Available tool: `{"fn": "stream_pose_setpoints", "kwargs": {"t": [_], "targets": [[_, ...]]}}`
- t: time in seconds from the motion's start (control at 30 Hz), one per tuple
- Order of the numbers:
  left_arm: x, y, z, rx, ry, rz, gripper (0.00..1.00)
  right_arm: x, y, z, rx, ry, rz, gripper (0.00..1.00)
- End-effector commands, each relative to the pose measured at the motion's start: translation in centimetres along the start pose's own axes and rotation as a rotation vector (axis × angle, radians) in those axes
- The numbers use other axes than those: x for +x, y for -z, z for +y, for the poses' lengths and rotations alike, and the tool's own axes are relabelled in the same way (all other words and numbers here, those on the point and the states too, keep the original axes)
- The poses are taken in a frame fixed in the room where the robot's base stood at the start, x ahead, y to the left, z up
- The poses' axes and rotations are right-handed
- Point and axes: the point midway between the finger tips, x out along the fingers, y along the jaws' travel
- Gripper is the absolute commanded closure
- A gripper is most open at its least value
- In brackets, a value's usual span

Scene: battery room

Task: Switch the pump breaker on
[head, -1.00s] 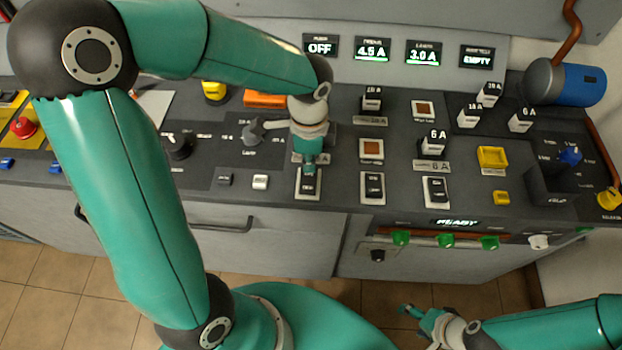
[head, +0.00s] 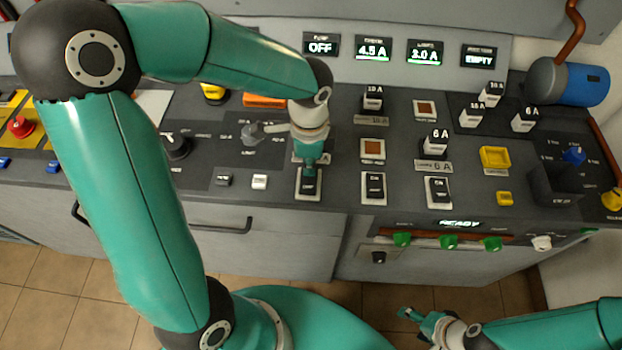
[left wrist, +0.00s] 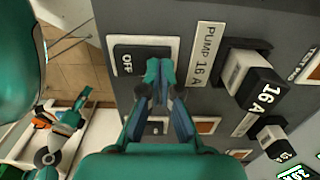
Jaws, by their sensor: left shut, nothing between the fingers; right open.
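The pump breaker (head: 310,186) is a black rocker in a light frame at the front of the panel. In the left wrist view it (left wrist: 124,62) shows the word OFF, beside a "PUMP 16 A" label (left wrist: 205,54). The pump display (head: 321,44) also reads OFF. My left gripper (head: 308,172) is shut and empty, its fingertips pointing down over the rocker; in the left wrist view they (left wrist: 160,74) overlap its edge. I cannot tell whether they touch it. My right gripper (head: 408,315) is open and empty, low in front of the cabinet.
Two similar rockers (head: 374,188) (head: 438,190) stand to the right. A 16 A block (left wrist: 250,78) sits close beside the pump label. A grey lever knob (head: 252,132) lies left of the left gripper. Upright blocks (head: 436,142) and a yellow tray (head: 495,158) occupy the right side.

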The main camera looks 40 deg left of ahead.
Motion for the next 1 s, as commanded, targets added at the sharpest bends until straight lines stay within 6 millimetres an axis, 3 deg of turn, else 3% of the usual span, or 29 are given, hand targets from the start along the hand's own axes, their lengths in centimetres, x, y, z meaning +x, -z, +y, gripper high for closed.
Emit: {"fn": "stream_pose_setpoints", "kwargs": {"t": [0.27, 1.0], "targets": [[-0.2, 0.0, 0.0, 0.000, -0.001, 0.000, 1.00, -0.2, 0.0, -0.1, 0.000, 0.000, 0.000, 0.33], [-6.2, 0.0, 0.0, 0.000, 0.000, 0.001, 1.00, -4.8, 0.0, -1.8, 0.000, 0.000, 0.000, 0.33]]}}
